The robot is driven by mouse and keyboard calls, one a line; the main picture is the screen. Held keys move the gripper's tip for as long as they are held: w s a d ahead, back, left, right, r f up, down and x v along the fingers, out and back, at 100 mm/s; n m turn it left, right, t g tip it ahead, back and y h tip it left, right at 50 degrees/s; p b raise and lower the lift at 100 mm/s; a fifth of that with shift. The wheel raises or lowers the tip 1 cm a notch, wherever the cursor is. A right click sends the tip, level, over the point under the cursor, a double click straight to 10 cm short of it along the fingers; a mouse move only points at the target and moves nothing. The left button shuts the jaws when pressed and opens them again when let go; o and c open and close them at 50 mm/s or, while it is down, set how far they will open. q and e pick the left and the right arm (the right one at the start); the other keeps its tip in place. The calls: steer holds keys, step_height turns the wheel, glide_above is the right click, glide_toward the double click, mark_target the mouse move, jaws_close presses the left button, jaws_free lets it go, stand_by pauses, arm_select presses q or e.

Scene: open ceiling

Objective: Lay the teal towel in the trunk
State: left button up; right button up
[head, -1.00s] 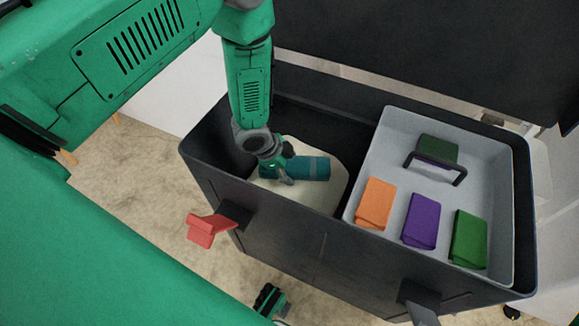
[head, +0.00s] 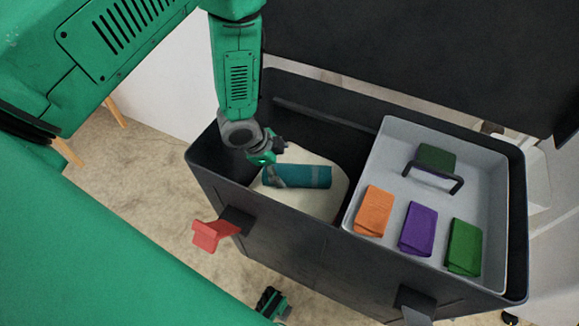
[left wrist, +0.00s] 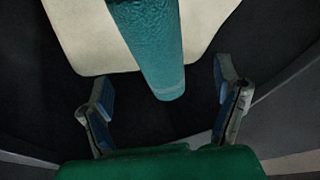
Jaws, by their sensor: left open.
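The teal towel (head: 312,176), rolled up, lies on a cream padded item (head: 318,205) inside the left part of the dark trunk (head: 300,240). My left gripper (head: 268,158) is just up and left of the towel in the head view. In the left wrist view the towel (left wrist: 154,50) reaches toward the gap between the spread fingers of my left gripper (left wrist: 165,98), which is open and holds nothing. My right gripper (head: 270,302) shows only in small part at the bottom of the head view, and its fingers are unclear.
A grey tray (head: 400,150) sits in the trunk's right part, with a handle and folded orange (head: 373,211), purple (head: 419,229) and green (head: 464,247) cloths. The trunk's lid (head: 430,60) stands open behind. A red latch (head: 217,233) sticks out in front.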

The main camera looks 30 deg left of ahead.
arm_select(q)
steer(key=p+v, duration=0.1)
steer(key=v, duration=0.4)
stand_by(0.4)
